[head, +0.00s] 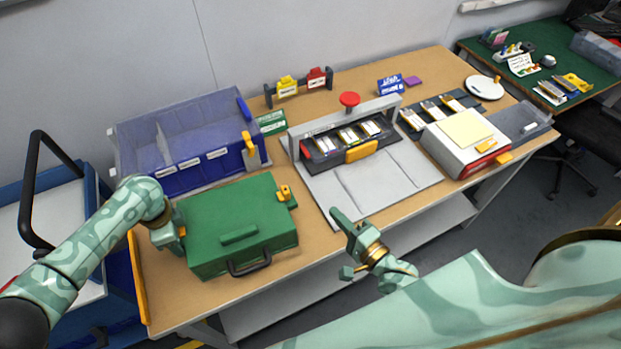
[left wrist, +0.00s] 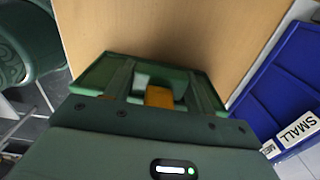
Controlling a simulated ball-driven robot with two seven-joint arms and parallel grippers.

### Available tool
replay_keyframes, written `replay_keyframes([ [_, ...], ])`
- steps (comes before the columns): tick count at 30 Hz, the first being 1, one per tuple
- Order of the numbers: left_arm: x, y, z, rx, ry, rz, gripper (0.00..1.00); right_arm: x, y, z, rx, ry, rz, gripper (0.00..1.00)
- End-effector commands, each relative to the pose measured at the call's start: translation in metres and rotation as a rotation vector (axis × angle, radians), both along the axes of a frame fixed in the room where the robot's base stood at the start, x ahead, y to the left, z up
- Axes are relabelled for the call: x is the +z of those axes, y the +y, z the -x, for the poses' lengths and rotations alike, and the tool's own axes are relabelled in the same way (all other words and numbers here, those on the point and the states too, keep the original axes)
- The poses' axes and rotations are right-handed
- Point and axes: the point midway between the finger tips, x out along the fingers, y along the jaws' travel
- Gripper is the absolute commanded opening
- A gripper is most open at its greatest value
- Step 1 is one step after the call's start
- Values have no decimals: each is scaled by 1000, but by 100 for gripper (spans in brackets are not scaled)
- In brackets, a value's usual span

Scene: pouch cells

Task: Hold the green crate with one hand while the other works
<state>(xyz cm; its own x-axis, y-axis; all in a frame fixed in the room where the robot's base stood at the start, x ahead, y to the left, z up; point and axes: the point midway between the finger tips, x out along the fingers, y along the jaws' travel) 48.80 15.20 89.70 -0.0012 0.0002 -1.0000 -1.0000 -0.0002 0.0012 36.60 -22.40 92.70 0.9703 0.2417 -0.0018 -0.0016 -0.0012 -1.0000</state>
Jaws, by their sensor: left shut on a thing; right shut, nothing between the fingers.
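The green crate (head: 225,215) sits on the wooden table at the front left, its lid down, with a dark handle at the front and a yellow latch at its right. My left gripper (head: 176,236) is at the crate's left side and shut on it. Its fingertips are partly hidden in the head view. The left wrist view shows green parts close in front of the gripper, but I cannot tell exactly where the grip is. My right gripper (head: 346,236) is shut and empty, at the table's front edge, right of the crate and apart from it.
A blue bin (head: 205,178) with labelled compartments stands behind the crate. A grey station (head: 375,185) with pouch cells and a red button is right of the crate. A grey-white device (head: 462,145) with a yellow sheet stands farther right. A blue cart is at the left.

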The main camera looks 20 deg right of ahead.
Motion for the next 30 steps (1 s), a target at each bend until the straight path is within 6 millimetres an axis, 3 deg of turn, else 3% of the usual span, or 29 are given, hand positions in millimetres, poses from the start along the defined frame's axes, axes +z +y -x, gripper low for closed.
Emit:
replay_keyframes([
  [4, 1, -1, -1, 1, -2, 3, 17, 0, 0, 0, 0, 0, 0, 0],
  [5, 1, -1, -1, 1, -2, 3, 57, 0, 0, 0, 0, 0, 0, 0],
  [7, 1, -1, -1, 1, -2, 2, 77, 0, 0, 0, 0, 0, 0, 0],
  [8, 1, -1, -1, 1, -1, 2, 80, 0, 0, 0, 0, 0, -1, 0],
  [19, 9, -1, -1, 1, -1, 3, 80, 0, 0, 0, 0, 0, -1, 0],
  [30, 89, 0, -2, -1, -4, 3, 80, 0, 0, 0, 0, 0, -1, 0],
])
